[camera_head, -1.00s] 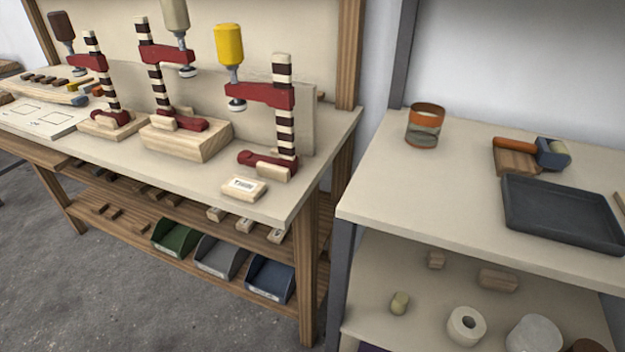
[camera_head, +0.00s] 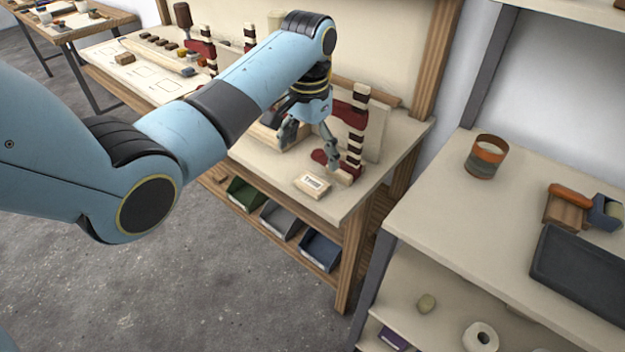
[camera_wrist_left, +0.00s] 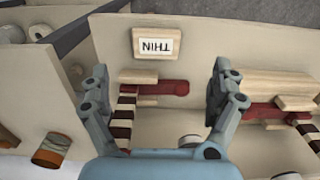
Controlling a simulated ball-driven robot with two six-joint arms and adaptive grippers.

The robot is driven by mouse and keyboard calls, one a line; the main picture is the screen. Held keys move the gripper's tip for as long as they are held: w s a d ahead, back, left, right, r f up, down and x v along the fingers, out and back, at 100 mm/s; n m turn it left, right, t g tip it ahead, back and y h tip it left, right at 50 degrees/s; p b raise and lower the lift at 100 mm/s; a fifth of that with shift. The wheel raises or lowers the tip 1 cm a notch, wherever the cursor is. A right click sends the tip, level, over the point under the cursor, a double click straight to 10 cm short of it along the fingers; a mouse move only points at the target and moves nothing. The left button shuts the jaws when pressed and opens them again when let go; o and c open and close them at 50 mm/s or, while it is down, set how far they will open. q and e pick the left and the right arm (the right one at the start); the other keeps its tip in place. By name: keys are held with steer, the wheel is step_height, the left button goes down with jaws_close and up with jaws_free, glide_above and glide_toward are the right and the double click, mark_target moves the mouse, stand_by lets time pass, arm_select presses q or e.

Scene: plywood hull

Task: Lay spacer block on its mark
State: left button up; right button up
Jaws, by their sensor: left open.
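A small wooden block with a white label (camera_head: 313,185) lies on the bench near its front right corner. In the left wrist view the label on this block (camera_wrist_left: 157,45) reads THIN, upside down. My left gripper (camera_head: 309,148) is open and empty above the bench, just behind the block and near the rightmost clamp. In the wrist view its fingers (camera_wrist_left: 161,85) stand wide apart, with the block beyond the tips. Outlined rectangular marks (camera_head: 168,85) show on a pale panel at the bench's left end. My right gripper is not in view.
Red clamps with striped posts (camera_head: 357,130) stand along the bench, close to my gripper. Part of the bench is hidden behind my left arm. A shelf unit (camera_head: 440,215) to the right holds an orange-banded jar (camera_head: 486,157) and a dark tray (camera_head: 580,265). Bins sit below the bench.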

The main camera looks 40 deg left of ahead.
mark_target(312, 182)
arm_select(q)
steer(key=f, duration=0.7)
steer(key=shift+d+f, duration=0.3)
steer(key=shift+f, duration=0.05)
steer(key=c, duration=1)
steer(key=shift+r, duration=0.1)
